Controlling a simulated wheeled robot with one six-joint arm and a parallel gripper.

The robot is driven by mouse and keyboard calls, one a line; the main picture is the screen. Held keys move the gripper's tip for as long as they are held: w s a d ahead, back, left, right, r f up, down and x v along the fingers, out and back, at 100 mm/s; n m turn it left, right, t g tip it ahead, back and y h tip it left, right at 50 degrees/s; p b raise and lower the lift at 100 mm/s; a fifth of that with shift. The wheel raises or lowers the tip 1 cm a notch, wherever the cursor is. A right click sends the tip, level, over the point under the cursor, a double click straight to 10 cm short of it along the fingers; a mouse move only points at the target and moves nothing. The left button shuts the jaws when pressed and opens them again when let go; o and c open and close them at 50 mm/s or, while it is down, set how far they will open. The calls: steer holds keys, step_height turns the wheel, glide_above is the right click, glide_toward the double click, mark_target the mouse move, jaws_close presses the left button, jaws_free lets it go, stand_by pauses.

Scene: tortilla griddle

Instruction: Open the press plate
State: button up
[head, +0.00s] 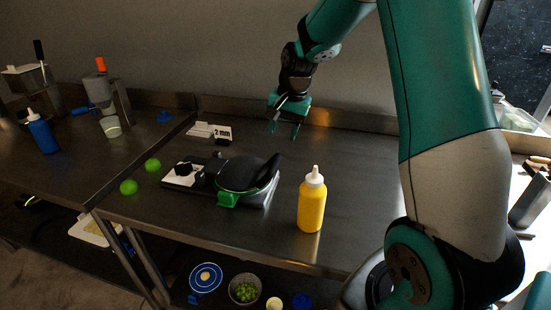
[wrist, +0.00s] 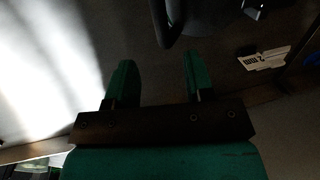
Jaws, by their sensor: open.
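The tortilla press (head: 208,184) sits on the steel table, with its round dark press plate (head: 237,173) lying down flat on the base. A black handle (head: 267,174) rises at the plate's right side, and a green tab (head: 228,200) shows at its front edge. My gripper (head: 284,134) is open and empty, held above the table behind and to the right of the press. In the wrist view the two green fingers (wrist: 158,80) are apart with nothing between them. A dark curved part, probably the press handle (wrist: 163,25), shows beyond the fingertips.
A yellow bottle (head: 312,200) stands right of the press. A "2 mm" sign (head: 222,133) lies behind it. Green balls (head: 129,187) lie to its left. A blue bottle (head: 42,134) stands on the left table. The table between press and back edge is mostly clear.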

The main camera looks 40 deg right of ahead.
mark_target(276, 161)
steer(key=f, duration=0.3)
steer(key=w+a+f+p, duration=0.1)
steer(key=f, duration=0.6)
steer(key=shift+w+a+f, duration=0.15)
steer(key=shift+w+a, duration=0.05)
steer(key=shift+w, duration=0.05)
jaws_close()
